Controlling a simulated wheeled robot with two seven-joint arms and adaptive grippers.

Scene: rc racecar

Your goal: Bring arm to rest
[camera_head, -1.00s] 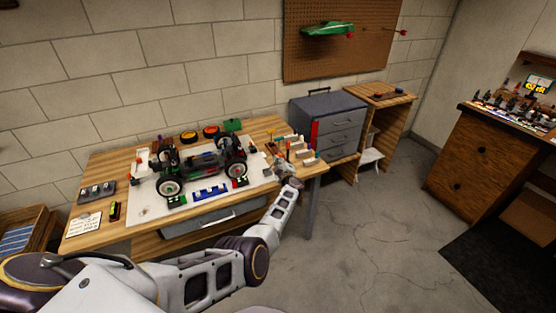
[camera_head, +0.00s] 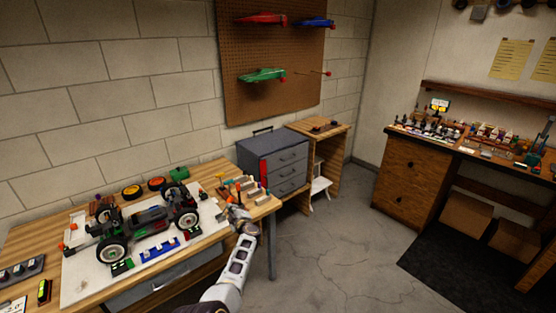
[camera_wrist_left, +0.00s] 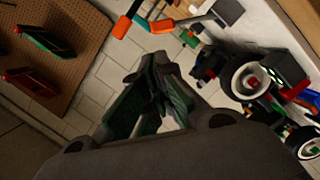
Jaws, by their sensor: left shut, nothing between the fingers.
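My left arm comes in from the bottom of the head view. Its gripper (camera_head: 236,207) is at the right end of the wooden workbench (camera_head: 28,243), close to the small tools there. In the left wrist view the gripper's fingers (camera_wrist_left: 160,85) are together with nothing between them. The RC car chassis (camera_head: 145,217) with its wheels stands on a white mat (camera_head: 80,281) to the left of the gripper. It also shows at the right of the left wrist view (camera_wrist_left: 255,85). My right gripper is not in view.
A grey drawer cabinet (camera_head: 285,167) and a wooden shelf stand (camera_head: 325,148) are behind the bench's right end. A pegboard (camera_head: 245,98) with car bodies hangs on the wall. A second wooden bench (camera_head: 408,183) is at the right. The concrete floor (camera_head: 325,240) between is clear.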

